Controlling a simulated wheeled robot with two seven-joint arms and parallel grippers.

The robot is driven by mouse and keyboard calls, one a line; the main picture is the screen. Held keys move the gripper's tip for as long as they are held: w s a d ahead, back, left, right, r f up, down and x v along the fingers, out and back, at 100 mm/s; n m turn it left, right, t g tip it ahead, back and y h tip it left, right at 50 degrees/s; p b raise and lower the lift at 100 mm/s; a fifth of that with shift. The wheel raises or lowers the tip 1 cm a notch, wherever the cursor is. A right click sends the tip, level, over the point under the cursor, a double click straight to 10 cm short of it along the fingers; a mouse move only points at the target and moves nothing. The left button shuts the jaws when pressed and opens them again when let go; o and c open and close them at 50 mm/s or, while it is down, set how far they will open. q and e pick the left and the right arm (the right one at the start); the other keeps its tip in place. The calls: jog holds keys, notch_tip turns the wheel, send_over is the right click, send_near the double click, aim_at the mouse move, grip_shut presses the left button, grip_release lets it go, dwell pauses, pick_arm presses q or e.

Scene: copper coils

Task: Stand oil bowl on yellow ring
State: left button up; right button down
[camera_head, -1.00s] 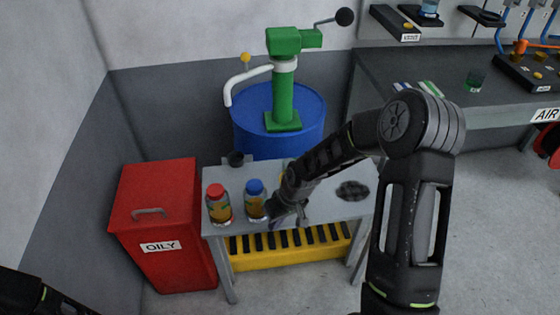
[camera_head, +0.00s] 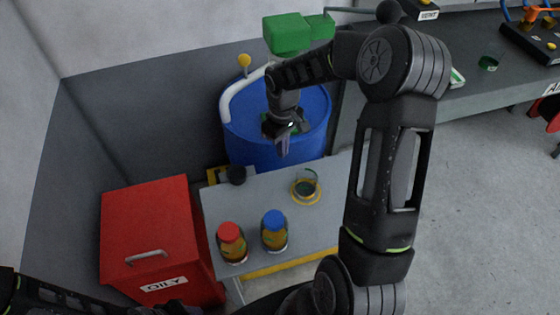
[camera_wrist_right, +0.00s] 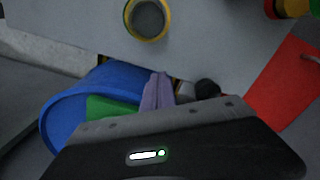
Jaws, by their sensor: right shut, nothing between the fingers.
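The oil bowl (camera_head: 306,188), a small clear bowl with dark green contents, stands upright on the grey table. The yellow ring (camera_head: 307,203) shows all around its base, and the bowl appears to sit on it. In the wrist view the bowl (camera_wrist_right: 148,17) lies inside the outline of the ring (camera_wrist_right: 149,39). My right gripper (camera_head: 283,147) is shut and empty, raised behind the bowl and in front of the blue drum. Its fingers (camera_wrist_right: 157,91) are together and apart from the bowl. My left arm shows only along the bottom left; its fingers cannot be made out.
A red-capped jar (camera_head: 231,243) and a blue-capped jar (camera_head: 274,231) stand on the table's front left. A small black object (camera_head: 236,175) is at its back left. The red bin (camera_head: 150,225) stands left; the blue drum (camera_head: 245,140) with green pump stands behind.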

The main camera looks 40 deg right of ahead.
aim_at(292, 183)
jog(key=shift+s+r, duration=0.1)
dwell(0.3)
notch_tip(292, 183, down, 10)
jog(key=shift+f, duration=0.25)
jog(key=s, duration=0.1)
jog(key=s+p, duration=0.1)
jog(key=shift+s+d+r, duration=0.3)
jog(key=shift+d, duration=0.1)
jog(key=shift+s+d, duration=0.1)
jog(key=shift+s, duration=0.45)
jog(key=shift+f, duration=0.1)
jog(key=shift+s+d, duration=0.2)
jog(key=shift+s, duration=0.65)
